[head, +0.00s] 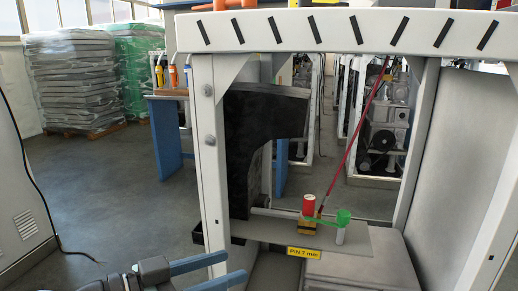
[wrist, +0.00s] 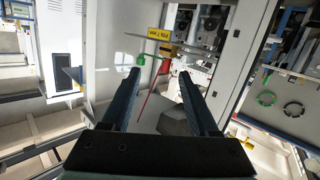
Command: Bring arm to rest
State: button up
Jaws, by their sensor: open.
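My gripper (head: 236,264) shows at the bottom left of the head view, its two blue fingers spread apart. In the wrist view the gripper (wrist: 160,72) is open with nothing held between its dark fingers. The fingertips are in front of the white dispenser frame (head: 210,150), to the left of and below its grey shelf (head: 265,232). I cannot tell whether they clear the frame's post. The rest of my arm is mostly out of the head view.
On the shelf stand a red cylinder (head: 309,204) and a green-topped white piece (head: 342,222), above a yellow "PIN 7 mm" label (head: 303,253). A thin red rod (head: 352,135) slants upward. Open floor (head: 100,185) lies left.

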jog(key=w+d+f+n+t+y, duration=0.2)
jog(key=w+d+n+y, duration=0.2)
jog(key=n+y, duration=0.15)
notch_tip(320, 180, up, 6)
jog(key=d+f+n+t+y, duration=0.1)
jog(key=d+n+t+y, duration=0.15)
jog(key=t+y, duration=0.2)
jog(key=s+r+n+t+y, duration=0.1)
jog(key=s+r+t, duration=0.35)
jog(key=r, duration=0.65)
jog(key=s+r+t+y, duration=0.1)
jog(key=s+r+t, duration=0.2)
jog(key=s+r, duration=0.5)
jog(key=s+r+n+t+y, duration=0.1)
jog(key=s+r+t, duration=0.25)
jog(key=r, duration=0.95)
notch_tip(320, 180, up, 38)
jog(key=p, duration=3.9)
jog(key=shift+w+a+f+t, duration=0.2)
jog(key=shift+w+t, duration=0.1)
jog(key=shift+t, duration=0.05)
